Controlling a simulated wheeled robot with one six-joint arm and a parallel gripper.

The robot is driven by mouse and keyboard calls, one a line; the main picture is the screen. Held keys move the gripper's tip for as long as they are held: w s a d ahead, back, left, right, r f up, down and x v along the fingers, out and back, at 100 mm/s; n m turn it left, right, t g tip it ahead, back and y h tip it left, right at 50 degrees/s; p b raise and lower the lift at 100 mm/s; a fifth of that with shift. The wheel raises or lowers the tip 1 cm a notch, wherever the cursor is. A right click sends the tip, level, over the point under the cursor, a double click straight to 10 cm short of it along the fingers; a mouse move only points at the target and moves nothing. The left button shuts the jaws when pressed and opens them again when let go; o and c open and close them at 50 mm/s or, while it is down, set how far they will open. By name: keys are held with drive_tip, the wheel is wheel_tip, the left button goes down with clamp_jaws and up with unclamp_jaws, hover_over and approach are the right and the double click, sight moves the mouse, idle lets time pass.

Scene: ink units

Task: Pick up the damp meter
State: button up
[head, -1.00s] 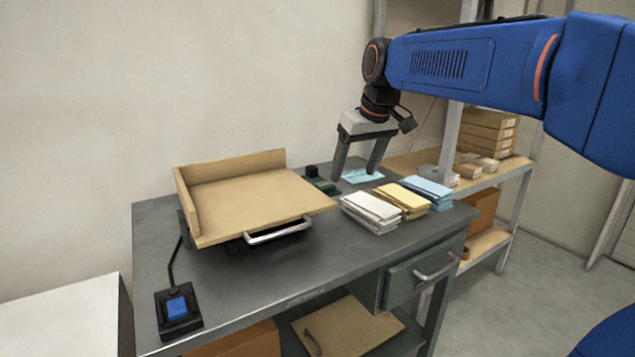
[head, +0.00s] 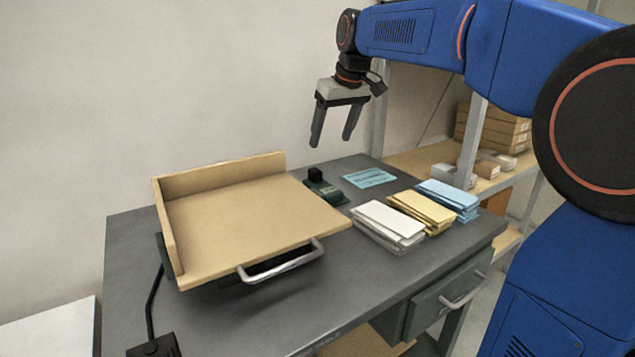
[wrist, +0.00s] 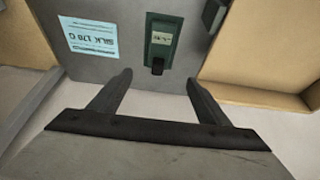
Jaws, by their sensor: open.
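The damp meter appears to be the small dark green device (head: 325,190) with a black block at one end, lying on the grey workbench (head: 330,290) behind the wooden tray. In the wrist view it is the green body (wrist: 163,37) with a pale label and a black end towards me. My gripper (head: 331,142) is open and empty, in the air above the back of the bench, over the device. In the wrist view the fingertips (wrist: 160,78) point to either side of the device's black end, apart from it.
The wooden tray unit (head: 230,217) with a metal handle stands left of the device. A light blue printed card (head: 369,178) lies to its right. White (head: 388,224), yellow (head: 420,209) and blue (head: 446,197) paper stacks sit nearer the front right. A wall rises behind the bench.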

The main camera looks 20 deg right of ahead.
sight(319, 175)
drive_tip(key=x, duration=1.1)
drive_tip(key=shift+w+f, duration=0.25)
drive_tip(key=shift+w+x, duration=0.15)
drive_tip(key=shift+x, duration=1.3)
drive_tip(key=shift+w+x, duration=0.15)
drive_tip(key=shift+x, duration=1.3)
drive_tip(key=shift+r, duration=0.2)
drive_tip(key=c, duration=1.3)
